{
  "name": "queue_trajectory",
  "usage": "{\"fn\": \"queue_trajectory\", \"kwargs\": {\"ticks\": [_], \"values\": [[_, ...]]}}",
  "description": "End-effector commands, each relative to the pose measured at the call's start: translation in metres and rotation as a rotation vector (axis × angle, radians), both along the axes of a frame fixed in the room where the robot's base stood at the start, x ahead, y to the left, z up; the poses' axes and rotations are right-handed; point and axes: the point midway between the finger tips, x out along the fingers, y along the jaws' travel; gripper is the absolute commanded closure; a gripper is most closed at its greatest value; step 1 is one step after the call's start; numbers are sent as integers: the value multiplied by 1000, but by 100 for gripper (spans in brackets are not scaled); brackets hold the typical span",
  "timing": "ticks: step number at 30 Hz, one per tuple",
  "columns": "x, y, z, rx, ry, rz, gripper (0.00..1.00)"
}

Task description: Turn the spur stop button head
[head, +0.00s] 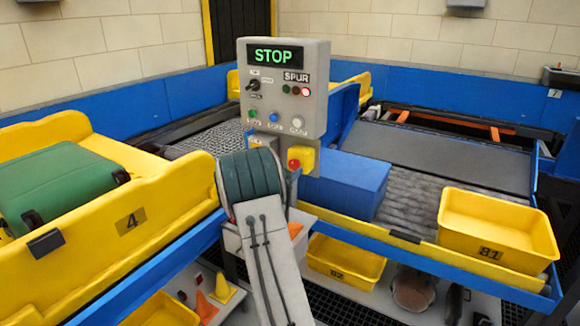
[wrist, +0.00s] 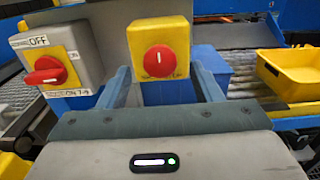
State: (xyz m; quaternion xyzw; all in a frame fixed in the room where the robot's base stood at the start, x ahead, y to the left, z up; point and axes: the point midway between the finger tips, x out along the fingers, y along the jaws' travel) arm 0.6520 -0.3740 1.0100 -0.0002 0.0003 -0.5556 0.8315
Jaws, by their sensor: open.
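The spur stop button (wrist: 158,61) is a round red head with a small white mark, on a yellow box (wrist: 176,32) in the wrist view. In the head view the red head (head: 295,164) shows on its yellow box (head: 307,154) below the grey control panel (head: 318,105). My gripper (wrist: 160,80) is open, with one blue-grey finger to each side of the button's lower part in the wrist view. Nothing is held between the fingers. I cannot tell whether they touch the box. In the head view my arm hides the gripper.
A red rotary switch (wrist: 45,72), with an OFF label above it, sits close left of the button. The panel display (head: 273,55) reads STOP. A blue box (head: 345,184) and yellow tray (head: 497,230) stand on the right conveyor. A green suitcase (head: 60,185) lies at left.

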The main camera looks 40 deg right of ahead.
Motion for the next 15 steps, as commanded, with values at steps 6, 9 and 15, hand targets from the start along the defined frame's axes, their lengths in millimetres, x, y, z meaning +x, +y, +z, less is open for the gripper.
{"fn": "queue_trajectory", "kwargs": {"ticks": [6, 9, 15], "values": [[8, -19, 0, 0, 0, -1, 41], [9, -21, 0, 0, 0, 0, 41], [9, -21, 0, 0, 0, 0, 41]]}}
